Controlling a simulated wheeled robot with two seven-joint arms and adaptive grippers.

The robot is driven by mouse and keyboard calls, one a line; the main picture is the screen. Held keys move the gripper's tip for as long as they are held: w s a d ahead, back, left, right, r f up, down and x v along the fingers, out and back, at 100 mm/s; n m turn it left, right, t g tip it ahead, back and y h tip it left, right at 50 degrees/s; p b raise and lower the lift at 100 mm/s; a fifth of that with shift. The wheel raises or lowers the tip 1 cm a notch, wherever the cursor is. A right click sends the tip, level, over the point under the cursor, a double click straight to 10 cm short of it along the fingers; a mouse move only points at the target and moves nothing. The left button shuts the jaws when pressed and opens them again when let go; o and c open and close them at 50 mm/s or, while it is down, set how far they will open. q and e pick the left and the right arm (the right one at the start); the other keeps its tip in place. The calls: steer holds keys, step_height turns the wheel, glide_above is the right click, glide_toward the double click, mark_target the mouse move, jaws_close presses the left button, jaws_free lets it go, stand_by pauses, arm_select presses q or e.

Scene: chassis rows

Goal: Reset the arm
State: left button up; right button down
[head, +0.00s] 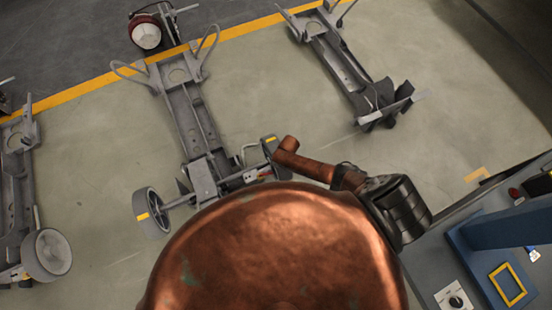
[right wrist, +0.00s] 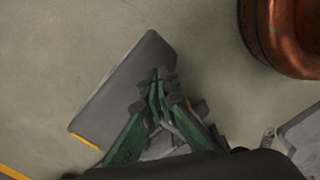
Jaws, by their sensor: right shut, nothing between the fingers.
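My right gripper (right wrist: 157,82) shows in the right wrist view with green fingers. Its fingertips are together with nothing between them. It is above a dark grey flat panel (right wrist: 112,88) with a yellow strip on its lower left edge; I cannot tell whether they touch. In the head view, copper-coloured and black links of my own arm extend at the centre right, but no gripper shows there. My left gripper is in neither view.
A wheeled chassis (head: 185,115) stands on the floor at centre, another chassis (head: 340,60) at upper right, and a third (head: 17,170) at the left edge. A grey-blue workstation (head: 440,270) stands at lower right. Pale floor (head: 90,170) lies open between the chassis.

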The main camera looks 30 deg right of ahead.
step_height(320, 180, up, 2)
steer(key=shift+r+p, duration=0.25)
steer(key=shift+p, duration=0.45)
